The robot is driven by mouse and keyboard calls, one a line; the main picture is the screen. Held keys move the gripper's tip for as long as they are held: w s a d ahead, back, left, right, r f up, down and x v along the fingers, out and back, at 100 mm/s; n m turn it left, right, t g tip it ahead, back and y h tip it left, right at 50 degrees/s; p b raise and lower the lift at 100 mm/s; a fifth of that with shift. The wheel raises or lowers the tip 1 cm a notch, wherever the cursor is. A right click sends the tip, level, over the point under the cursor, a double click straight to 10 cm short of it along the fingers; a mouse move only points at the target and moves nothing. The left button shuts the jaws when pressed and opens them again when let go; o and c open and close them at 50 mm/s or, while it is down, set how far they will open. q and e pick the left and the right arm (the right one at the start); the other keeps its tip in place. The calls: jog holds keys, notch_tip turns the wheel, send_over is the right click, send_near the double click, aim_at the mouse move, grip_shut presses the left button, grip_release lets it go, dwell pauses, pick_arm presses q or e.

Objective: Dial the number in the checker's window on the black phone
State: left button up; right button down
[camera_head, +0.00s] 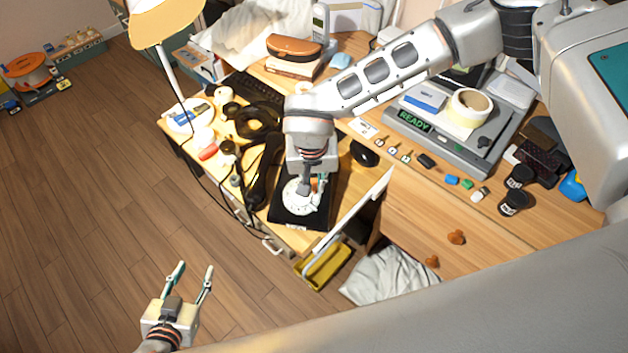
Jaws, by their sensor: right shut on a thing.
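The black phone (288,218) sits near the desk's front edge, with a white round dial (294,203) on top. A black handset (261,174) lies along its left side. My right gripper (314,196) points down over the dial and is shut at it; the wrist and fingers hide part of the dial, and its digits are too small to read. The checker (459,152) is a grey unit at the right, and its window (413,121) shows green letters reading READY. My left gripper (195,268) is open and empty, low over the floor at the lower left.
A black mouse (364,153) and several small tags lie right of the phone. A tape roll (469,106) rests on the checker. A lamp (164,20) stands at the left.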

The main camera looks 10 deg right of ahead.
jog(key=shift+s+f, duration=0.15)
jog(key=shift+s, duration=0.25)
pick_arm(q)
jog(key=shift+s+f, duration=0.2)
jog(key=shift+s, duration=0.3)
pick_arm(e)
jog(key=shift+s+f, duration=0.1)
